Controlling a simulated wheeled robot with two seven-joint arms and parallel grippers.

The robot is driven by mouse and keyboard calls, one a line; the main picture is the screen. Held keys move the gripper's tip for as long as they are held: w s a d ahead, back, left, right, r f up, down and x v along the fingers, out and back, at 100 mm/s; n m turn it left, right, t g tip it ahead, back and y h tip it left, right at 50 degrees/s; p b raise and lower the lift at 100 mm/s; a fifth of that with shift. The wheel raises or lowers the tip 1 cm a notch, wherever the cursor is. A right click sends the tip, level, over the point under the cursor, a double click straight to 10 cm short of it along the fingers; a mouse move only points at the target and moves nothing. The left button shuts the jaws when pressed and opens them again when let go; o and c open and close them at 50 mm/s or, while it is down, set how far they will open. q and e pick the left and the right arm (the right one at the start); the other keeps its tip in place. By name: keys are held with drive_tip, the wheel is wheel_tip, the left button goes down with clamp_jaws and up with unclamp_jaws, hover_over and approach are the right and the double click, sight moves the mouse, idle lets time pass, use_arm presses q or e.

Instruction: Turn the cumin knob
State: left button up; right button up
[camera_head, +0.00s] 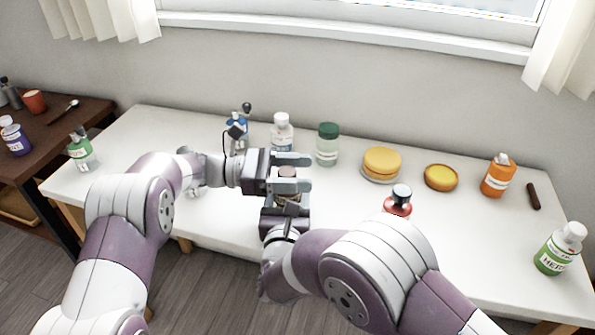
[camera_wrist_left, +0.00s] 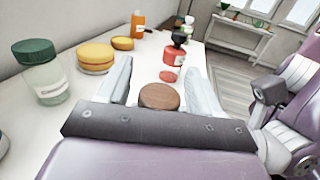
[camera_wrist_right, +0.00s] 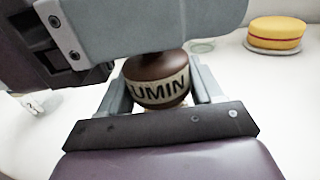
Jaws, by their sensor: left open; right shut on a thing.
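The cumin jar (camera_head: 288,199) is brown and stands upright near the front middle of the white table, mostly hidden by my grippers. In the right wrist view its pale label (camera_wrist_right: 160,90) reads "UMIN". My right gripper (camera_head: 287,203) is shut on the jar's body, with one finger on each side. The round brown wooden knob (camera_wrist_left: 160,96) on top shows in the left wrist view. My left gripper (camera_head: 291,173) is open, with its fingers on either side of the knob and a visible gap to each side.
A green-capped jar (camera_head: 327,146), a white bottle (camera_head: 282,134) and a yellow round cake (camera_head: 382,163) stand behind the grippers. A red bottle (camera_head: 397,203) stands right of them, close to my right arm. The table's far right holds an orange bottle (camera_head: 497,177) and a green bottle (camera_head: 560,249).

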use_arm(q)
drive_tip(key=a, duration=1.2)
drive_tip(key=shift+w, duration=0.4)
drive_tip(key=s+m+t+y, duration=0.1)
drive_tip(key=s+m+t, duration=0.3)
drive_tip(key=m, duration=1)
drive_tip(key=s+m+t+y, duration=0.25)
drive_tip(key=m+t, duration=0.45)
drive_tip(key=m, duration=0.8)
drive_tip(key=shift+h, duration=0.35)
drive_tip(key=x, duration=1.1)
drive_tip(key=shift+d+f, duration=0.35)
drive_tip(key=shift+d, duration=0.1)
drive_tip(key=shift+s, duration=0.1)
